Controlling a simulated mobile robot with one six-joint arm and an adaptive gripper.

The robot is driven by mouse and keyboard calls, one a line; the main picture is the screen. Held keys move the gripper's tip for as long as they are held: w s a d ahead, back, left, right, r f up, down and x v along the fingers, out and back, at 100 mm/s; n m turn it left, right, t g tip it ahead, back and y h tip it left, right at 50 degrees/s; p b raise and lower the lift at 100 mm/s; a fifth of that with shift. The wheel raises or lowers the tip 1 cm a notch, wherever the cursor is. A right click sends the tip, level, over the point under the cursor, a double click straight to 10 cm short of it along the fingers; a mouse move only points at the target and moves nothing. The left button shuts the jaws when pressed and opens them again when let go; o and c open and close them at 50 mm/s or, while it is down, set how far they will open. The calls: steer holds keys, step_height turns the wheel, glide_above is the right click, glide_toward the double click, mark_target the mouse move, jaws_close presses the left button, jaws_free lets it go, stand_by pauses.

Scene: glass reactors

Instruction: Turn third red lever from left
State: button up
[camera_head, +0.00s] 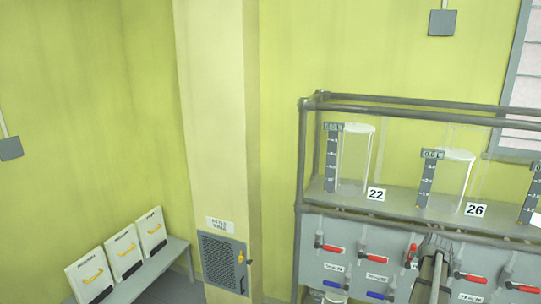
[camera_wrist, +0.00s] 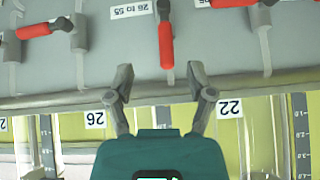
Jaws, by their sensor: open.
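Several red levers line the grey panel in the head view. The third red lever from the left (camera_head: 410,254) stands roughly upright, while its neighbours lie near horizontal. In the wrist view, which is upside down, this lever (camera_wrist: 166,42) points down the picture toward my gripper. My gripper (camera_wrist: 160,73) is open and empty, with one finger on each side of the lever's free end in the picture. I cannot tell whether a finger touches it. My arm hides part of the panel right of that lever in the head view.
The second red lever (camera_head: 376,259) and the fourth (camera_head: 470,277) flank it. Blue handles (camera_head: 376,295) sit below. Glass cylinders (camera_head: 355,160) stand on the shelf above, behind metal rails (camera_head: 420,108). A pillar (camera_head: 222,150) and a bench with boxes (camera_head: 122,252) are to the left.

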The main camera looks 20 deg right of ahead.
steer(key=w+a+f+n+g+y+b, duration=0.1)
steer(key=w+a+f+n+b, duration=0.2)
steer(key=a, duration=0.8)
steer(key=w+a+f+y+b, duration=0.2)
steer(key=w+a+f, duration=0.25)
steer(key=a, duration=0.55)
steer(key=w+a+f+n+g+y+b, duration=0.1)
steer(key=w+a+f+n+b, duration=0.2)
steer(key=a, duration=0.8)
steer(key=s+a+f+n+g+b, duration=0.1)
steer(key=s+a+f+b, duration=0.1)
steer(key=a, duration=0.8)
steer(key=s+a+f+n+g+y+b, duration=0.1)
steer(key=a+f, duration=0.3)
steer(key=a, duration=0.6)
steer(key=s+a+f+n+g+b, duration=0.1)
steer(key=s+a+f+b, duration=0.2)
steer(key=a, duration=0.8)
steer(key=shift+s+n+g+b, duration=0.3)
steer(key=shift+s+g+b, duration=0.05)
steer(key=shift+s+g, duration=0.05)
